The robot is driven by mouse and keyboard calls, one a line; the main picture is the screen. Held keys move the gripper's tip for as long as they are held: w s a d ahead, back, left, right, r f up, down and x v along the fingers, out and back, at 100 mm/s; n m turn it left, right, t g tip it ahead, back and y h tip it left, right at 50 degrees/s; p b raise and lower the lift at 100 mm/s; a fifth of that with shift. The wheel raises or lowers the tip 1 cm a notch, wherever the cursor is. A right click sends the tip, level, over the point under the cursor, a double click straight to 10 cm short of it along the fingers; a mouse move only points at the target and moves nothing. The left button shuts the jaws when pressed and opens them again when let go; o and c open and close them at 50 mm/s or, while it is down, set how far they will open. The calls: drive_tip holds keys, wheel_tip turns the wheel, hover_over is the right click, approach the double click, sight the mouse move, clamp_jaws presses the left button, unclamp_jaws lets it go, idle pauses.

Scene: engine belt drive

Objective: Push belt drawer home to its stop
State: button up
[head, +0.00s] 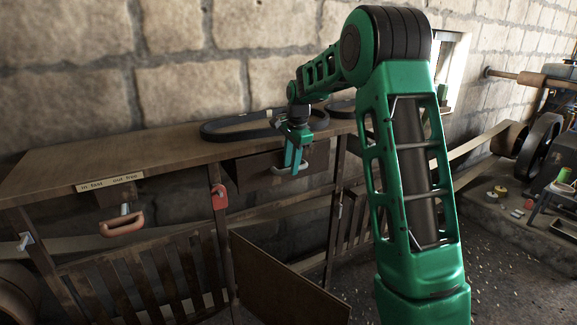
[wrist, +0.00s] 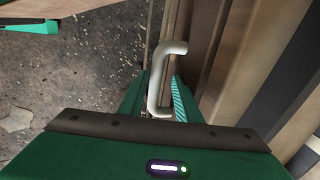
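The belt drawer (head: 253,170) is under the bench top in the head view, with its brown front standing out from the bench edge. A pale C-shaped handle (wrist: 152,90) sits on its front and also shows in the head view (head: 278,169). My gripper (head: 292,158) points down at this handle. In the wrist view its two teal fingers (wrist: 162,88) are apart, one on each side of the handle bar, with a gap beside the right finger. Whether the left finger touches the bar is unclear. The inside of the drawer is hidden.
The wooden bench (head: 90,165) bears black belts (head: 222,127) and a label strip (head: 110,183). A copper-coloured handle (head: 122,225) and a red latch (head: 219,197) are on its front. A brown panel (head: 280,285) stands out below. Machinery (head: 540,135) is at right.

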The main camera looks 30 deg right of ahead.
wheel_tip(320, 180, up, 10)
drive_tip(key=s, duration=0.2)
drive_tip(key=shift+r, duration=0.25)
idle(0.6)
drive_tip(key=s+d+f+n+g, duration=0.15)
drive_tip(key=s+n, duration=0.45)
drive_tip(key=s, duration=1.9)
drive_tip(key=s+a+f+n, duration=0.1)
drive_tip(key=s+f, duration=0.3)
drive_tip(key=s, duration=0.6)
drive_tip(key=s+a+f+n, duration=0.2)
drive_tip(key=s+f+n, duration=0.2)
drive_tip(key=s, duration=0.7)
drive_tip(key=shift+a+f+g, duration=0.2)
drive_tip(key=shift+f+g, duration=0.25)
drive_tip(key=shift+f, duration=0.3)
drive_tip(key=shift+s, duration=0.1)
